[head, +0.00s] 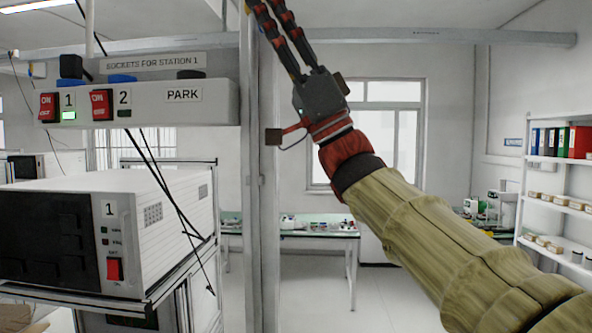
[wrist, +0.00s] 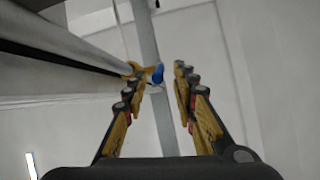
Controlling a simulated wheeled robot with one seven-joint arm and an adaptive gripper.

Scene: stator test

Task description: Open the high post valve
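A small blue part (wrist: 156,73), probably the valve handle, shows in the wrist view beside a yellow-orange part (wrist: 137,68). It is near a grey pipe or post (wrist: 145,35) that runs up the picture. My gripper (wrist: 158,88) is open, its two fingers on either side of the line to the blue part, with nothing held between them. Whether a finger touches the blue part cannot be told. In the head view my gripper (head: 279,30) reaches up beside a grey metal post (head: 260,200), its fingertips at the top edge. The valve does not show there.
A socket panel (head: 215,100) marked "Sockets for station 1" with red switches is left of the post, over a white device (head: 170,205) on a rack. Black cables (head: 160,180) hang there. A table (head: 310,232) and a shelf (head: 560,160) stand farther back.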

